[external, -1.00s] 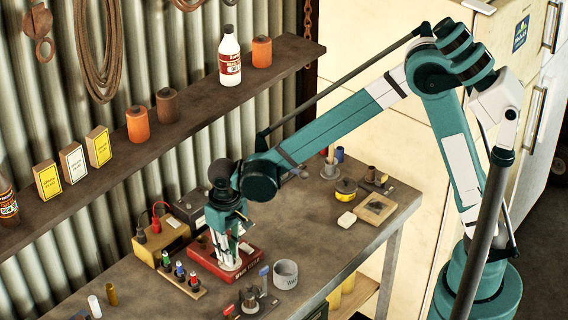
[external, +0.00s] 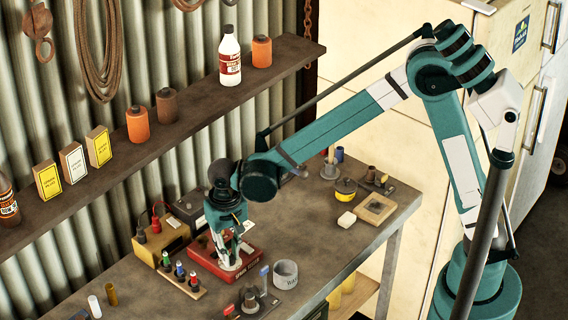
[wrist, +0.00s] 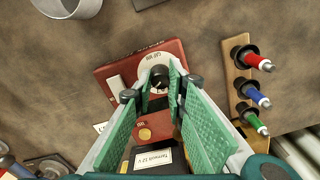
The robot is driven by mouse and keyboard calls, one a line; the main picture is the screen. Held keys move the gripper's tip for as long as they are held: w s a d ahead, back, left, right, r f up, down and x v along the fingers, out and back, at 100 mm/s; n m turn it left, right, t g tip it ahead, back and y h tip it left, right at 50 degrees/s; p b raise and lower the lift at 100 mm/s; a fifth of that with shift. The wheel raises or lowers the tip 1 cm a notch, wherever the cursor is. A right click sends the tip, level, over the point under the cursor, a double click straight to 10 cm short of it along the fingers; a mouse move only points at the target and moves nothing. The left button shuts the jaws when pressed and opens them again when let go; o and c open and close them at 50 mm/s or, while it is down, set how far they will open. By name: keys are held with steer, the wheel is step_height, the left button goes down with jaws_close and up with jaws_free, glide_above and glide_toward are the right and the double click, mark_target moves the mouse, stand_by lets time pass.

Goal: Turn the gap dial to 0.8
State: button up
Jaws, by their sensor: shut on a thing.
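The gap dial has a white lettered face (wrist: 154,61) and a dark knob (wrist: 158,78) with a pale mark. It is set in a red box (wrist: 110,74), which stands on the bench in the external view (external: 207,257). My gripper (wrist: 157,84) reaches down over the box, with one green-padded finger on each side of the knob, and is shut on it. In the external view my gripper (external: 229,262) covers the dial. The scale numbers are too small to read, so I cannot tell the setting. A brass button (wrist: 145,133) shows between the fingers.
A wooden rack (wrist: 236,82) with red, blue and green-tipped plugs stands close beside the box. A yellow box (external: 170,246) with leads is behind the rack. A grey cup (external: 286,274) stands near the front edge. The shelf (external: 190,105) runs along the wall above.

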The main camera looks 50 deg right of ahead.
steer(key=o, duration=0.9)
steer(key=shift+r, duration=0.2)
step_height(320, 180, up, 12)
steer(key=shift+f, duration=0.15)
steer(key=shift+d, duration=0.1)
stand_by(0.4)
